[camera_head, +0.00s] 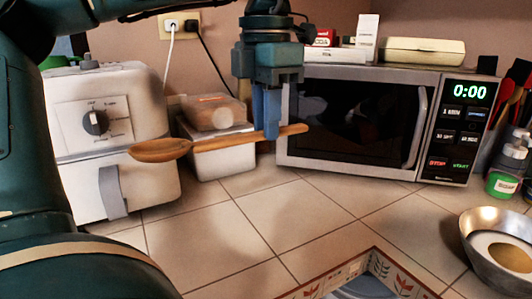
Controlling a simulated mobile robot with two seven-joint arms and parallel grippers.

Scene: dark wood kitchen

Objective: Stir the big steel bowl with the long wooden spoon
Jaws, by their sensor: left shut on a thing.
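The long wooden spoon (220,142) is held above the tiled counter, its bowl end to the left and its handle end to the right. My left gripper (271,132) points down and is shut on the spoon near the handle end. The big steel bowl (474,240) stands at the lower right, partly cut off by the picture edge. Something pale and brown is in it. The spoon is well to the left of the bowl and apart from it. My right gripper is not in view.
A microwave (375,115) stands behind the gripper, with boxes on top. A white appliance (105,140) and stacked containers (222,155) are at the left. A green-labelled soap bottle (505,165) is near the bowl. A patterned edge (395,280) lies at the front. The middle tiles (310,215) are clear.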

